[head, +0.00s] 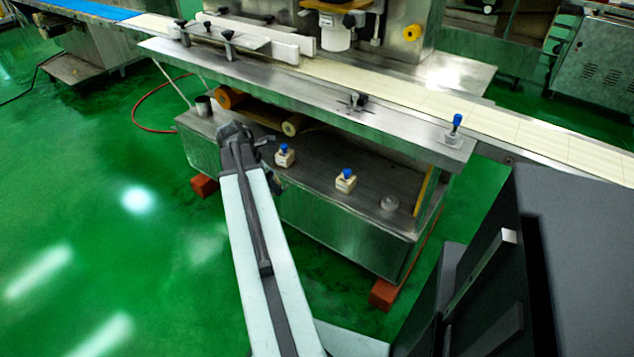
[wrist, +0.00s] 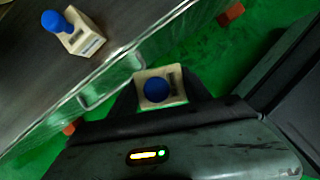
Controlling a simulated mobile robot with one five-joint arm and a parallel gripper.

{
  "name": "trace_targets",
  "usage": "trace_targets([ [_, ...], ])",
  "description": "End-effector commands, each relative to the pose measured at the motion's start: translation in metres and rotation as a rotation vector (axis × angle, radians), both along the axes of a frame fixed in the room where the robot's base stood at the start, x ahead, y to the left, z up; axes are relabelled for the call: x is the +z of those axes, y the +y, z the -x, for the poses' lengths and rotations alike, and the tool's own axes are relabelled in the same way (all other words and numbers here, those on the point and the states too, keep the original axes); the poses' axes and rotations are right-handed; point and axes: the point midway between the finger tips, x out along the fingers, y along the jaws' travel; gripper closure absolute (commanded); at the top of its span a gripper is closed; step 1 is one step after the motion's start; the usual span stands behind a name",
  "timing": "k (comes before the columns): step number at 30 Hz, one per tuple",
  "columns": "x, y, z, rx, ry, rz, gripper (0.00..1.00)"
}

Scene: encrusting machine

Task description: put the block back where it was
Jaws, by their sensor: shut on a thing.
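My gripper (head: 274,160) is shut on a cream block with a blue round knob (head: 285,157). In the wrist view the held block (wrist: 153,98) sits between the two dark fingers of my gripper (wrist: 160,92), with its knob facing the camera. Green floor shows around it there, just outside the machine's front edge. A second, similar block (head: 345,183) stands upright on the machine's lower metal shelf (head: 315,187). It also shows at the top left of the wrist view (wrist: 83,38), apart from my gripper.
A round clear object (head: 389,203) lies near the shelf's right end and a metal cup (head: 204,106) stands at its left end. The conveyor plate (head: 300,85) overhangs the back of the shelf. A grey-based blue-knobbed piece (head: 454,133) is at its right. Bare shelf surrounds the second block.

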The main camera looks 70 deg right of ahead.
Motion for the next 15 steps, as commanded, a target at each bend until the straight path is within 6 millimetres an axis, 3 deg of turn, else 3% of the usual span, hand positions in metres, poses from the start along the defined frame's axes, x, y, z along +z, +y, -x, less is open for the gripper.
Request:
trace_targets([
  [4, 0.002, -0.017, 0.012, -0.003, 0.0, 0.001, 0.94],
  [15, 0.002, -0.101, 0.075, -0.002, -0.001, 0.0, 0.94],
])
